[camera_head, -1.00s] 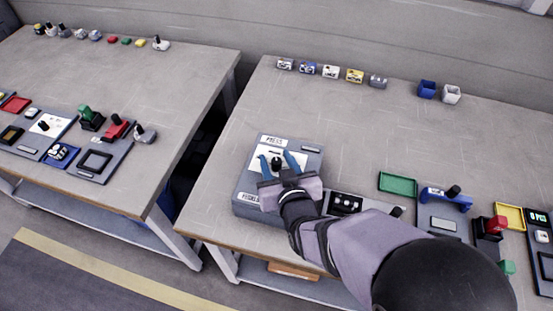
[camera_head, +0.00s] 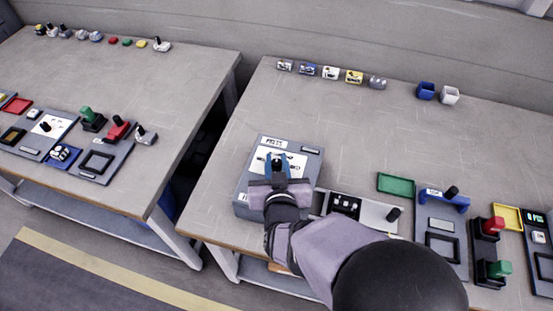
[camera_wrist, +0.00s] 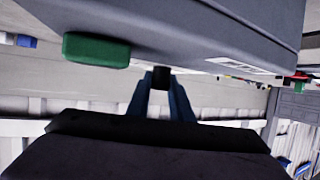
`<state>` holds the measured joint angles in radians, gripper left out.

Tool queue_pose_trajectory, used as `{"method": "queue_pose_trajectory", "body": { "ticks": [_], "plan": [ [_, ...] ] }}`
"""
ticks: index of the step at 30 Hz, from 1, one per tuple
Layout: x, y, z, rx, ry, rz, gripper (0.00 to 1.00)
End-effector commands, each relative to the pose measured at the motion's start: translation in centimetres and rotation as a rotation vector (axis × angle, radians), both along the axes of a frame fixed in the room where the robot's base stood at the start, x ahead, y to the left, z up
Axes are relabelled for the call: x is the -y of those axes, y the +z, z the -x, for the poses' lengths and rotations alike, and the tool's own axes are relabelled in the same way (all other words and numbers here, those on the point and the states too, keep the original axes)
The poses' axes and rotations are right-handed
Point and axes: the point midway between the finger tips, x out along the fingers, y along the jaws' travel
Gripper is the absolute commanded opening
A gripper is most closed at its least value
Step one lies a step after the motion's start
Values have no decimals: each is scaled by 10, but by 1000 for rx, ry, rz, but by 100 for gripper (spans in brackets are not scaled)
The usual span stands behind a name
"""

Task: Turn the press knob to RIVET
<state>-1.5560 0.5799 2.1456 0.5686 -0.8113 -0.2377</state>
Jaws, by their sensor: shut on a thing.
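The press (camera_head: 310,165) is a grey box with a white label plate on top, near the front left of the right table. Its black knob (camera_wrist: 162,76) stands up between my fingers. My gripper (camera_head: 277,160) has blue fingers and is shut on the knob from the front. In the wrist view my gripper (camera_wrist: 162,84) shows its two fingers on either side of the knob's black tip. The knob's pointer and the position words around it are hidden or too small to read.
To the right of the press lie a panel with a black lever (camera_head: 393,214), a green tray (camera_head: 397,183), a blue stand (camera_head: 447,201) and red and green clamps. Small blocks and two bins (camera_head: 426,90) line the back edge. The table behind the press is clear.

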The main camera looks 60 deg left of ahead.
Motion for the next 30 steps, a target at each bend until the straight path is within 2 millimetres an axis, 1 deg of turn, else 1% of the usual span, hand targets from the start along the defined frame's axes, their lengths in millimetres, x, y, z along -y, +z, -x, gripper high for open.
{"method": "queue_pose_trajectory", "body": {
  "ticks": [2, 13, 24, 30],
  "plan": [
    [-1, 2, 3, 0, -48, 2, 0],
    [-1, 4, 3, 2, -334, 1, 0],
    [-1, -1, 2, -1, -678, -1, 0],
    [-1, -4, 1, -1, -837, -1, 0]
  ]
}}
